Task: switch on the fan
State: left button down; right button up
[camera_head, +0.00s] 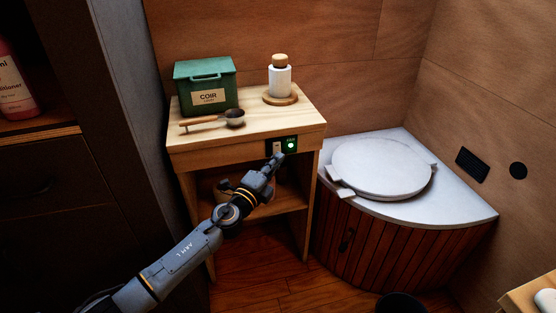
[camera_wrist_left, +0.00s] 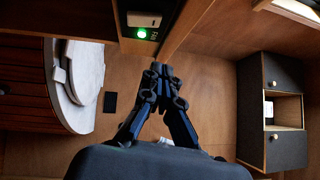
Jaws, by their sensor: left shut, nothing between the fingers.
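The fan switch panel (camera_head: 282,147) is a dark plate on the front edge of the small wooden stand. It has a pale rocker (camera_head: 277,147) and, to its right, a lit green light (camera_head: 291,146) with small lettering too small to read. The panel also shows at the top of the left wrist view, with the rocker (camera_wrist_left: 144,19) and the glowing green light (camera_wrist_left: 142,33). My left gripper (camera_head: 277,160) is shut and empty, its tips just below the rocker in the head view. In the left wrist view the closed fingertips (camera_wrist_left: 166,70) look apart from the panel. My right gripper is out of view.
On the stand (camera_head: 260,124) are a green coir box (camera_head: 207,87), a scoop (camera_head: 212,120) and a white bottle (camera_head: 279,82) on a wooden coaster. A toilet with a round white lid (camera_head: 381,167) is close on the right. A dark cabinet (camera_head: 60,200) is left.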

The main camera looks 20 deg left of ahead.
pick_arm(q)
jog(key=r+v, duration=0.1)
jog(key=v, duration=0.7)
jog(key=shift+s+a+r, duration=0.15)
jog(key=shift+a+r, duration=0.05)
jog(key=shift+a, duration=0.15)
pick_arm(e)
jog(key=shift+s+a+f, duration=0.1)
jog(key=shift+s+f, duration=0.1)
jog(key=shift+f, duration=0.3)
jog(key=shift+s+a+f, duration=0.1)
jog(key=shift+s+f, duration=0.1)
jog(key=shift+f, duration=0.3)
